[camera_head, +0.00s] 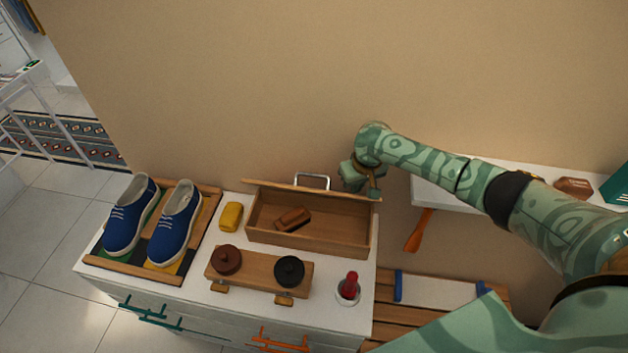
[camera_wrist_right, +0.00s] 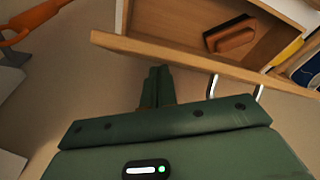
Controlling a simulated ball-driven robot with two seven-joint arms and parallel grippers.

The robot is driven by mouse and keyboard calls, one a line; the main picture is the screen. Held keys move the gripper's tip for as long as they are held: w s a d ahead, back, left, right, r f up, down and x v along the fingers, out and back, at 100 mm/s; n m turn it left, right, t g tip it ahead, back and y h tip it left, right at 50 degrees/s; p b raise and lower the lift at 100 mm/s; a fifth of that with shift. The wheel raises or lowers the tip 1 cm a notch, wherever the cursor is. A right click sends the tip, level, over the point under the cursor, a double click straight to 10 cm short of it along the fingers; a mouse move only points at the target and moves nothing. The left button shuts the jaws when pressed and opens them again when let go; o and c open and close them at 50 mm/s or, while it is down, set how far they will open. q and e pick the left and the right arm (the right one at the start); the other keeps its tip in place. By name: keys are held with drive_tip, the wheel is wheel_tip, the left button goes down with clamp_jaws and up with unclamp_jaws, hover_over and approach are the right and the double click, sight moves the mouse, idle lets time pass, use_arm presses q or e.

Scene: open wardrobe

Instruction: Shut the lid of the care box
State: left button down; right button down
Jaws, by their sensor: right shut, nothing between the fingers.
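The care box (camera_head: 312,238) is an open wooden box at the back right of the white cabinet top. A brown brush (camera_head: 293,219) lies in it. Its lid (camera_head: 300,188) stands up at the back edge, seen nearly edge-on, with a metal handle (camera_head: 312,175) on its far side. The lid (camera_wrist_right: 190,58) crosses the right wrist view as a long wooden strip. My right gripper (camera_head: 374,192) is shut and empty by the lid's right end. In the wrist view its fingertips (camera_wrist_right: 158,72) are at the lid's handle side; I cannot tell whether they touch. My left gripper is not in view.
Blue shoes (camera_head: 150,222) on a tray stand left. A yellow block (camera_head: 231,216), a wooden stand with two round tins (camera_head: 259,271) and a red-topped item (camera_head: 349,287) surround the box. A white shelf (camera_head: 440,197) and orange shoehorn (camera_head: 418,232) are right.

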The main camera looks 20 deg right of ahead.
sight(356, 196)
drive_tip(key=shift+s, duration=0.1)
drive_tip(key=shift+a, duration=0.1)
drive_tip(key=shift+s+a+f+p, duration=0.45)
drive_tip(key=shift+s+p, duration=0.25)
drive_tip(key=shift+p, duration=0.1)
drive_tip(key=shift+s+f, duration=0.1)
drive_tip(key=shift+f, duration=0.05)
drive_tip(key=shift+s+a+f+p, duration=0.3)
drive_tip(key=shift+s+f+p, duration=0.05)
drive_tip(key=shift+s+p, duration=0.1)
drive_tip(key=shift+s+a+f, duration=0.15)
drive_tip(key=shift+s+f, duration=0.1)
drive_tip(key=shift+f, duration=0.05)
